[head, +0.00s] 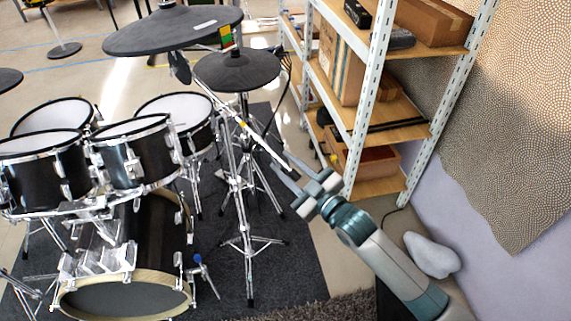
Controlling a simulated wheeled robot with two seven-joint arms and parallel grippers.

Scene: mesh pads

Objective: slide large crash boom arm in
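The large crash cymbal (172,30) is a dark grey pad at the top left, over the drums. Its boom arm (258,143) is a thin silver rod that slants down to the right across the upper part of a chrome tripod stand (243,190). My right gripper (283,171) reaches in from the lower right. Its fingers are at the lower right end of the boom arm, and the rod's end appears to lie between them. Whether they press on the rod is too small to tell. My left gripper is out of view.
A smaller dark cymbal (237,71) sits behind the stand. A drum kit with a bass drum (122,299) fills the left on a dark mat (285,280). A shelf rack (368,100) with boxes stands close behind my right gripper. A white stone-like object (431,256) lies at right.

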